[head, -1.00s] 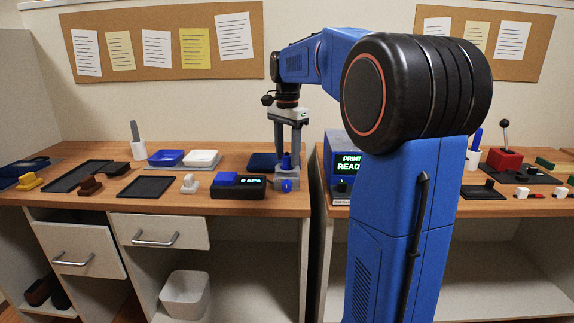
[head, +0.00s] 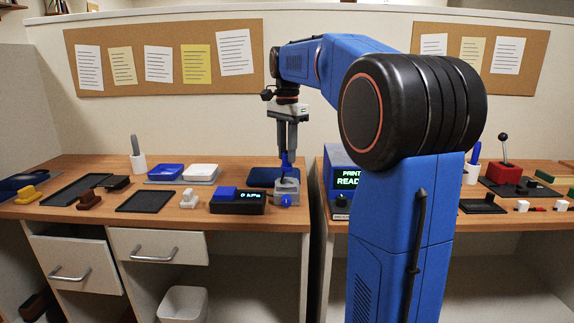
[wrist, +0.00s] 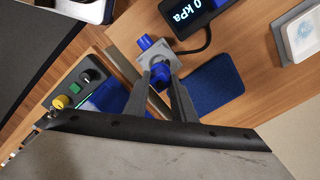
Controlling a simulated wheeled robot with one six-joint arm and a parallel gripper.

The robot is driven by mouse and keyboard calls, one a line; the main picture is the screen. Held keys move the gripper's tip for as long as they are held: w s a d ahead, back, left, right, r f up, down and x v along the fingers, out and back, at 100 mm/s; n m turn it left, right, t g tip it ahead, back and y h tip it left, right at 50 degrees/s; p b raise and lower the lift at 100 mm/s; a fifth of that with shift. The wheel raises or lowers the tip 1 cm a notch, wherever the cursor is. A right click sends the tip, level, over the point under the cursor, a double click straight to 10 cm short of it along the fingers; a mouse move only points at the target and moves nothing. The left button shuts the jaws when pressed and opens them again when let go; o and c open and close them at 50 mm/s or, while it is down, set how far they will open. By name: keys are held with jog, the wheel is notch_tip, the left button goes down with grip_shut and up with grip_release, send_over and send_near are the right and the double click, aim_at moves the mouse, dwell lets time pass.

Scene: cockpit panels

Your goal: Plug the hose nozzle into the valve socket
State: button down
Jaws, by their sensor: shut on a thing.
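My gripper (head: 287,149) is shut on the blue hose nozzle (head: 286,160), which hangs roughly upright below the fingertips. The grey valve block (head: 290,188) with a blue knob (head: 286,201) on its front stands on the bench below the nozzle. In the wrist view the nozzle (wrist: 161,75) sits between the fingertips, over the near side of the grey block (wrist: 155,55). The knob (wrist: 144,42) is on the far side. The socket opening is hidden or too small to make out, and I cannot tell whether the nozzle touches the block.
A pressure display (head: 238,202) reading 0 kPa stands just left of the block. A dark blue pad (head: 262,175) lies behind it. A printer-like box (head: 343,182) is at the right, beyond a gap between benches. A black tray (head: 147,200) lies further left.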

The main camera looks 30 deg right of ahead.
aim_at(287, 167)
notch_tip(287, 167, up, 4)
jog(key=shift+r, duration=0.15)
jog(key=shift+f, duration=4.1)
jog(key=shift+f, duration=0.7)
jog(key=c, duration=1.4)
grip_release()
notch_tip(287, 167, up, 17)
jog(key=shift+r, duration=0.2)
